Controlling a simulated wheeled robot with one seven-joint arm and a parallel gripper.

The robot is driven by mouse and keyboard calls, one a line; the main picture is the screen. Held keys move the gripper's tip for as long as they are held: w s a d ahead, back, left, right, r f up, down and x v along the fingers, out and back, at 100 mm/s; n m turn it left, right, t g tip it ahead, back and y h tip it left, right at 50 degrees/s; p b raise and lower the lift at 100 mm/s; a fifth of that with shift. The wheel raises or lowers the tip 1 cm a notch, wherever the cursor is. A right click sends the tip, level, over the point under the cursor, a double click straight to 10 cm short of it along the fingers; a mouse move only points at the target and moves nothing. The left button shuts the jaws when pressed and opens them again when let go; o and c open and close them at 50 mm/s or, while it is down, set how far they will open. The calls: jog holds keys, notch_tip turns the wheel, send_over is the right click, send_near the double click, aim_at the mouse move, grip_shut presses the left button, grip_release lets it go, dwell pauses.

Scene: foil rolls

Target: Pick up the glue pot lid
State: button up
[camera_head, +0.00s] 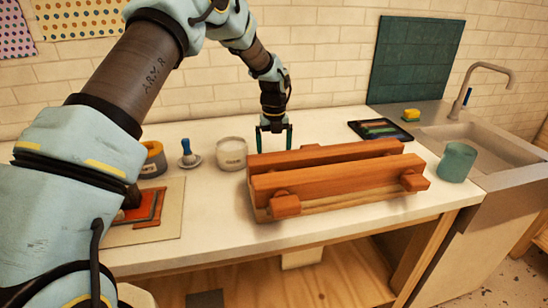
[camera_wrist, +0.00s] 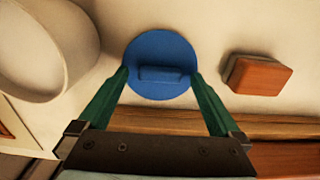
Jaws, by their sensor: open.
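The glue pot lid, a round blue disc (camera_wrist: 158,50) with a raised bar across its middle, lies on the pale counter in the wrist view. It does not show in the head view, where the wooden press (camera_head: 335,185) stands in front of that spot. My gripper (camera_head: 274,138) points down behind the left end of the press. In the wrist view my gripper (camera_wrist: 159,76) is open, with one green finger at each side of the lid's lower half and the bar between them. Nothing is held.
A white round pot (camera_head: 231,154) stands left of my gripper, and shows in the wrist view (camera_wrist: 75,50). A wooden block (camera_wrist: 262,75) lies right of the lid. A blue-handled tool (camera_head: 187,150), a dark tray (camera_head: 380,130) and a teal cup (camera_head: 457,162) stand farther off.

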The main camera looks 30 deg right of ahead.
jog(key=shift+f, duration=0.1)
jog(key=c, duration=1.4)
